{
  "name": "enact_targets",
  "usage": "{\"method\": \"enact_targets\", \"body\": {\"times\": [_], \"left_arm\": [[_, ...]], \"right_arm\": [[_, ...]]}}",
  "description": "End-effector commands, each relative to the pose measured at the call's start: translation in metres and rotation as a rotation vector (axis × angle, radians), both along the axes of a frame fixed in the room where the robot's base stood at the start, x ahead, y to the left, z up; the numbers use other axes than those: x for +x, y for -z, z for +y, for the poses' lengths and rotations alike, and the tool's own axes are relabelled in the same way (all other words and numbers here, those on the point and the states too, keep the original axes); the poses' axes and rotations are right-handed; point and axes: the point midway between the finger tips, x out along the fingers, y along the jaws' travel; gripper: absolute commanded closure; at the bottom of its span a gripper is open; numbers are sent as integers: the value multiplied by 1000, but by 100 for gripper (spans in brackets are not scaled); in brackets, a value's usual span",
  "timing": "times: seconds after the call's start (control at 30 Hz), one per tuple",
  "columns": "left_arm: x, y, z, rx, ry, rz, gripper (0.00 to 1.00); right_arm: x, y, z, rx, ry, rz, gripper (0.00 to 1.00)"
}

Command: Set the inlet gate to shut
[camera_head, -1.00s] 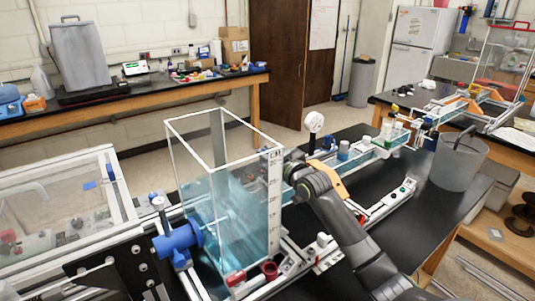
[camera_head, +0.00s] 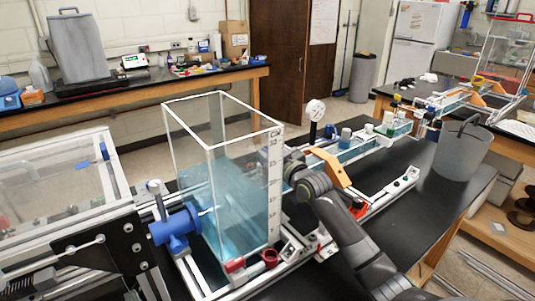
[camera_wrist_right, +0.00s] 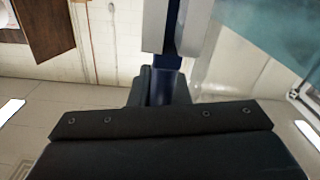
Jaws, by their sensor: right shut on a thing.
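The clear tank (camera_head: 235,195) holds blue water and stands at the middle of the head view. My right gripper (camera_head: 291,165) is at the tank's right side, where the channel (camera_head: 350,153) starts; its fingertips are mostly hidden there. In the right wrist view my right gripper (camera_wrist_right: 172,45) has its grey fingers closed on a dark blue piece (camera_wrist_right: 172,32), which looks like the inlet gate's handle. The gate's plate is hidden, and I cannot tell how far it is open. My left gripper is not in view.
A blue valve body (camera_head: 175,228) sticks out left of the tank. A round gauge (camera_head: 315,109) stands behind my right arm. A grey bucket (camera_head: 461,151) stands on the black table to the right. Bare table top (camera_head: 395,222) lies between my arm and the bucket.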

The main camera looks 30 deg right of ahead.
Motion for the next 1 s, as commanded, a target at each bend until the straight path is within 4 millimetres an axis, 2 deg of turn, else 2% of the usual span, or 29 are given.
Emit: {"method": "enact_targets", "body": {"times": [0.07, 0.1, 0.23, 0.5, 0.67, 1.0], "left_arm": [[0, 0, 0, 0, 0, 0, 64], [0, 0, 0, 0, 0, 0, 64], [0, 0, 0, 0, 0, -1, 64], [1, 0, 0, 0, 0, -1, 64], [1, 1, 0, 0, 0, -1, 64], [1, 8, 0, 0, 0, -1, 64]], "right_arm": [[-1, 7, -1, 0, 2, 15, 100], [-1, 7, -1, 0, 2, 16, 79], [-1, 6, -1, 0, 2, 13, 64], [-1, 4, -1, 1, 1, 10, 64], [-10, 5, -3, -2, 2, 10, 64], [-66, 6, -11, -6, 1, 11, 64]]}}
